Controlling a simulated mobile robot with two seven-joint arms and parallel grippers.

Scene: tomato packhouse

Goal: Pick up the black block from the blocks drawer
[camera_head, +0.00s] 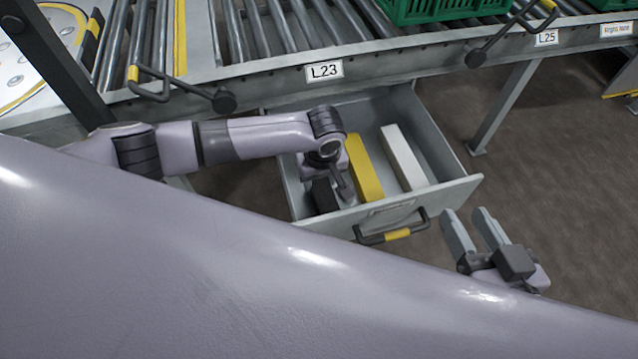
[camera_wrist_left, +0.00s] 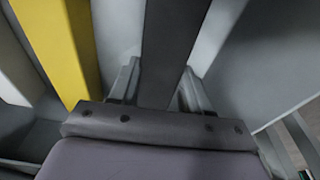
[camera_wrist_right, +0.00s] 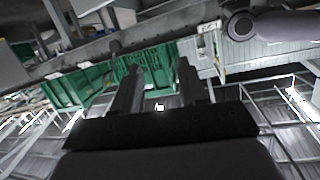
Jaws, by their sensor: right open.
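The black block (camera_head: 323,198) lies in the left part of the open blocks drawer (camera_head: 455,188), partly hidden by my left gripper (camera_head: 332,188). My left gripper points down into the drawer. In the left wrist view, the black block (camera_wrist_left: 170,45) runs between the two spread fingers (camera_wrist_left: 160,85), one on each side; whether they touch it is unclear. A yellow block (camera_head: 365,170) and a white block (camera_head: 404,157) lie to the right in the drawer. My right gripper (camera_head: 472,228) is open and empty, outside the drawer near its front right corner; its spread fingers (camera_wrist_right: 158,80) show in the right wrist view.
The drawer sits below a roller conveyor (camera_head: 290,30) whose frame bears the label L23 (camera_head: 324,71). A green crate (camera_head: 430,8) stands on the rollers. The drawer front has a black and yellow handle (camera_head: 397,235). A grey leg (camera_head: 503,108) stands to the right; the floor beyond is clear.

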